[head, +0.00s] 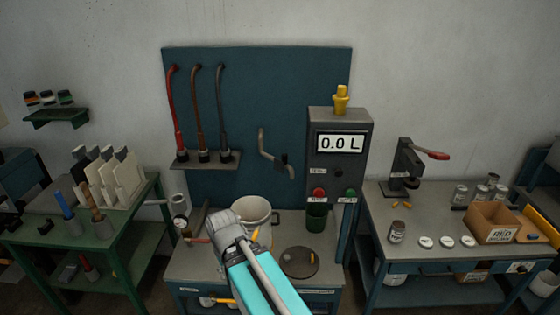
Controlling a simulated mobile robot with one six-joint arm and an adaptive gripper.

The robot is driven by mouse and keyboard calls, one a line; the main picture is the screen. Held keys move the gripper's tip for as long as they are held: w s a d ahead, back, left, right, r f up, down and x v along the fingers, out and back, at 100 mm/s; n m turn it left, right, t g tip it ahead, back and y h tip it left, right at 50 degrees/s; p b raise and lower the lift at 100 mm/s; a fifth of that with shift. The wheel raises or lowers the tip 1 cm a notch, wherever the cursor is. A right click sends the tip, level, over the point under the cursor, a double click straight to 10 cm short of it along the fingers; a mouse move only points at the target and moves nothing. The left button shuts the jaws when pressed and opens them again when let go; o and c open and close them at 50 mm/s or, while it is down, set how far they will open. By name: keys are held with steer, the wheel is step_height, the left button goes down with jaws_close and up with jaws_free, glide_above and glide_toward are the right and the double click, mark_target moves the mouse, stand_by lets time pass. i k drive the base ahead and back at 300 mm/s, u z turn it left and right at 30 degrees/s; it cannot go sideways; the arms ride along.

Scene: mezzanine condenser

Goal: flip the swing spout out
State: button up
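A grey bent tube that looks like the swing spout (264,151) is mounted on the blue back panel. My gripper (226,222) is below and left of the spout, in front of a pale bucket (266,213) on the bench. It appears apart from the spout. Its fingers are too small and foreshortened to tell whether they are open or shut, and my arm hides part of the bench.
A grey meter box (339,165) reading 0.0 L stands right of the spout, with red and green buttons. Three hoses (198,110) hang on the left of the panel.

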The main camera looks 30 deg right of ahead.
mark_target(279, 166)
steer(key=z, duration=0.1)
steer(key=i, duration=1)
steer(key=u, duration=0.1)
